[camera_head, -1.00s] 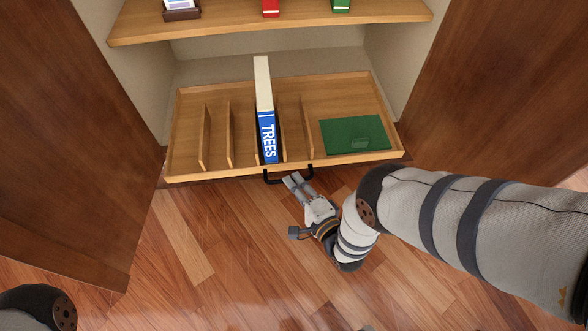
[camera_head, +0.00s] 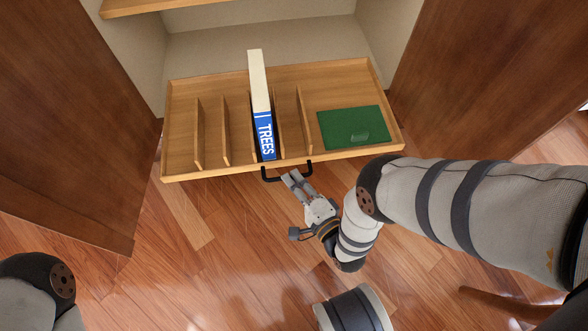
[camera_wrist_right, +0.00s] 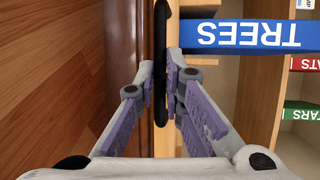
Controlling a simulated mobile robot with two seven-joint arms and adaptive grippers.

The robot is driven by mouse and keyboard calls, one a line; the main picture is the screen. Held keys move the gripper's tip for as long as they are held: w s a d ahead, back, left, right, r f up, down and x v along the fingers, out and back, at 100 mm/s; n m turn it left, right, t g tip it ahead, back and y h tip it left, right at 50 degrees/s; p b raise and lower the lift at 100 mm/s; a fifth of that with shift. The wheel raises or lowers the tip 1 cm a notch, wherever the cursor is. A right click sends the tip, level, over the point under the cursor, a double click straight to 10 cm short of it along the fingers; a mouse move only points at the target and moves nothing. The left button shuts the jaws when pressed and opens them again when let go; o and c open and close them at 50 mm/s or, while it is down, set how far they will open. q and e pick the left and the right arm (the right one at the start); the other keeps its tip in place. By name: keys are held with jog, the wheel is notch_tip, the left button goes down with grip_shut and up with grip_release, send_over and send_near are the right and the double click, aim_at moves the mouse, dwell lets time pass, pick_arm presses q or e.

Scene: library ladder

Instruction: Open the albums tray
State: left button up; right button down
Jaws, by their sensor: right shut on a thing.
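The albums tray (camera_head: 225,85) is a shallow wooden tray drawn out from the cabinet. It holds upright wooden dividers, a blue-and-white TREES album (camera_head: 264,125) standing in a slot, and a flat green item (camera_head: 352,128) on the right. A black handle (camera_head: 287,176) is on the tray's front; it also shows in the right wrist view (camera_wrist_right: 161,60). My right gripper (camera_head: 291,178) is shut on the handle, with its fingers either side of the bar in the wrist view (camera_wrist_right: 168,82). My left gripper is out of view; only part of my left arm shows at lower left.
Dark wooden doors stand open at left (camera_head: 70,110) and right (camera_head: 470,80). A shelf (camera_head: 150,5) is above the tray.

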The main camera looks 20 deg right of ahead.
jog(key=shift+d, duration=0.1)
jog(key=c, duration=2)
grip_release()
jog(key=shift+o, duration=0.2)
jog(key=v, duration=1.2)
